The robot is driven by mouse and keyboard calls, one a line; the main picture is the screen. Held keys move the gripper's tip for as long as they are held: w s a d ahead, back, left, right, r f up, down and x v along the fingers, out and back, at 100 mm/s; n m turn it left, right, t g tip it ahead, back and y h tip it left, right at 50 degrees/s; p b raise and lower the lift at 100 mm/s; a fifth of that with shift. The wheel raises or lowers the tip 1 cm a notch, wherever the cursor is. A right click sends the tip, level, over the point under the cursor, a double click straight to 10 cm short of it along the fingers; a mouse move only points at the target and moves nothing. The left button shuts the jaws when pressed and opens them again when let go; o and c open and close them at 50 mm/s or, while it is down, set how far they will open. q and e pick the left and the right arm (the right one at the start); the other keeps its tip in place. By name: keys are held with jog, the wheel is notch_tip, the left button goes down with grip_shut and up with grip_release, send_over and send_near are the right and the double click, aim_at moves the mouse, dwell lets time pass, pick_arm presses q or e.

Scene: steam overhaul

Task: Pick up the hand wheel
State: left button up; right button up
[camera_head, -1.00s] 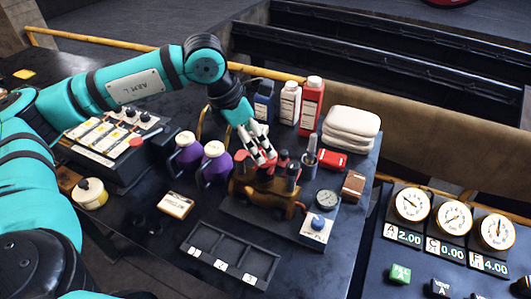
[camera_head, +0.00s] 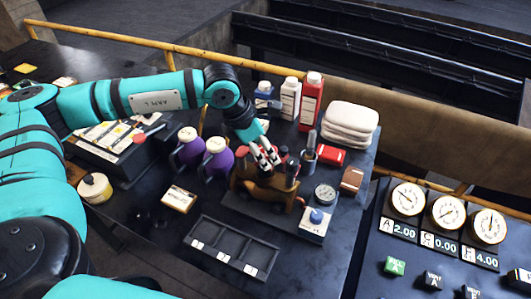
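My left gripper (camera_head: 266,162) reaches down over the back of a brown model engine (camera_head: 262,188) on a dark base plate. Its light fingertips are close above the engine's top. A small red part (camera_head: 281,153) shows just right of the fingers. It may be the hand wheel, but it is partly hidden and too small to tell. I cannot see whether the fingers hold anything. My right gripper is not in view.
Two purple cans (camera_head: 216,160) stand left of the engine. Bottles (camera_head: 311,100), folded towels (camera_head: 350,126) and a red box (camera_head: 330,155) stand behind it. An empty divided tray (camera_head: 232,246) lies in front. A gauge panel (camera_head: 445,212) is at right.

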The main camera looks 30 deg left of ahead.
pick_arm(q)
jog(key=c, duration=0.8)
jog(key=shift+w+r, duration=0.1)
